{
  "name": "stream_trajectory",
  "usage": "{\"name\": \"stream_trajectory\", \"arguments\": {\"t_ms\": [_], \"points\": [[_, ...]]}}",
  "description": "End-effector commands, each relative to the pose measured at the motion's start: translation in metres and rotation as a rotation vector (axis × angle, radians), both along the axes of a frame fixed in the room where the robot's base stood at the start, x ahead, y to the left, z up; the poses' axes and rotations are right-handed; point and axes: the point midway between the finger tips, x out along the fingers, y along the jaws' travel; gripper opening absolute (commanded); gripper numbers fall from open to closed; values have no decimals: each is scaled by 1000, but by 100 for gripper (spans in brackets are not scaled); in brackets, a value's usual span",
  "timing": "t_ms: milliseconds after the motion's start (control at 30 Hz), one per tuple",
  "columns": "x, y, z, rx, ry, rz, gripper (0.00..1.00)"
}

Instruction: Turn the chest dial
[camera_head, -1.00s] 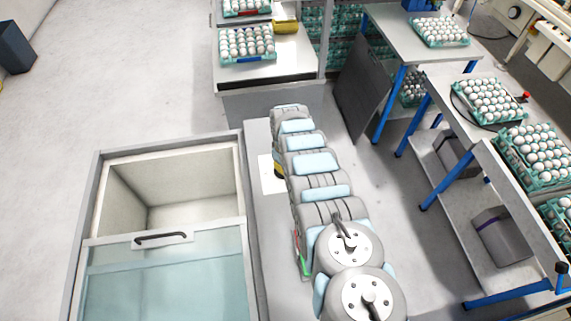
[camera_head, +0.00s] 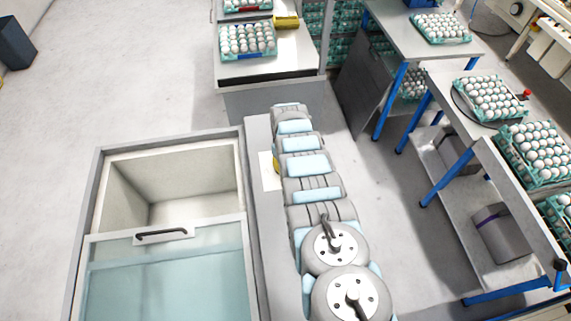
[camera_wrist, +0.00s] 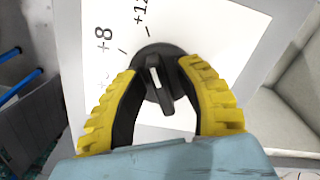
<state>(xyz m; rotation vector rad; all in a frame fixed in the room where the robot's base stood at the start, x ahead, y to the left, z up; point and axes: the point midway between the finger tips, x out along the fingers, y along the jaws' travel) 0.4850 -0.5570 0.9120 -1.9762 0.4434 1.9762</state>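The chest dial (camera_wrist: 165,101) is a black round knob with a raised bar and a white pointer mark. It sits on a white label (camera_wrist: 207,22) printed with "+8" and "+12". My gripper (camera_wrist: 160,66) has its two yellow fingers spread on either side of the dial, with a gap to the raised bar. I cannot tell whether the fingertips touch the dial's round base. The chest (camera_head: 170,150) stands at left in the head view, with a glass lid (camera_head: 165,280) and an open compartment. In that view my arm hides the dial and most of my gripper.
A table (camera_head: 290,70) with egg trays stands beyond the chest. Blue-legged tables (camera_head: 490,140) with more egg trays line the right side. A chest wall shows beside my gripper in the wrist view.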

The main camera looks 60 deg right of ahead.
Motion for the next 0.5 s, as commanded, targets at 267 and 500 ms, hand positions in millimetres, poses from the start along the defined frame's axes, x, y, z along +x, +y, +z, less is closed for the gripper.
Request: {"name": "stream_trajectory", "arguments": {"t_ms": [267, 500], "points": [[0, -1, 1, -1, 0, 0, 40], [0, -2, 5, -2, 2, 1, 40]]}}
